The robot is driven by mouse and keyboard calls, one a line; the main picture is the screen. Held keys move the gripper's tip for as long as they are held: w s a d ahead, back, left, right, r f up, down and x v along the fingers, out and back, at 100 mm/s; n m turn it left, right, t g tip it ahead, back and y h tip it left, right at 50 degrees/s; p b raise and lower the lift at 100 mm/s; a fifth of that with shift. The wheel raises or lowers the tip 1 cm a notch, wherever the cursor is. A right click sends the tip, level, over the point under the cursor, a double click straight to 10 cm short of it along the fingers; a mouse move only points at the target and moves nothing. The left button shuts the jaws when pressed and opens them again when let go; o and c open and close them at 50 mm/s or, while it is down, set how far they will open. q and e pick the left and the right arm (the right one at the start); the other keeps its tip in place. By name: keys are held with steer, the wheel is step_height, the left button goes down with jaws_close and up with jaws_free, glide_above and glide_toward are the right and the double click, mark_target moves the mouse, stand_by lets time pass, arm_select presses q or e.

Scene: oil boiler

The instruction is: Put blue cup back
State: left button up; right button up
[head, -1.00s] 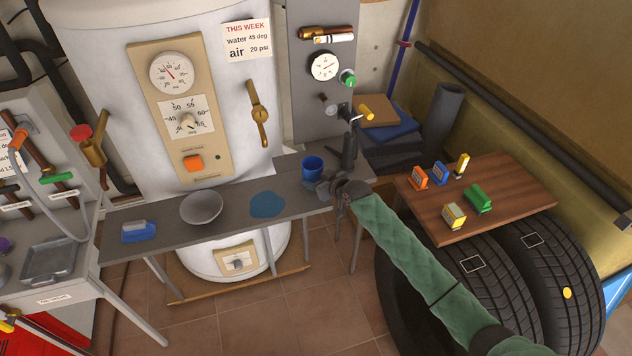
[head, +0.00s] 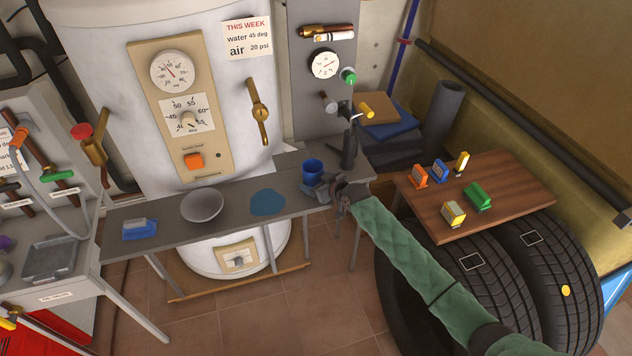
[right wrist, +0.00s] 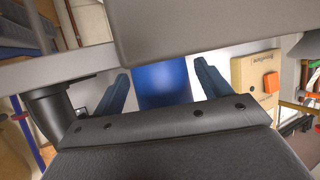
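The blue cup (head: 312,168) stands upright at the right part of the narrow grey bench, in front of the grey panel. My right gripper (head: 312,190) is low over the bench's front edge, just in front of the cup. In the right wrist view the cup (right wrist: 162,84) shows between the two spread fingers (right wrist: 162,88), with narrow gaps at its sides. I cannot tell how far the fingers reach around it. The gripper is open. My left gripper is not in view.
On the bench are a blue flat patch (head: 267,202), a grey bowl (head: 202,206) and a blue brush-like object (head: 140,230). A dark bottle-like object (head: 349,150) stands right of the cup. A wooden board (head: 515,190) with several small coloured objects lies at the right, over tyres.

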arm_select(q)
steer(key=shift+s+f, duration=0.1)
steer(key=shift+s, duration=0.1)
arm_select(e)
steer(key=shift+r, duration=0.15)
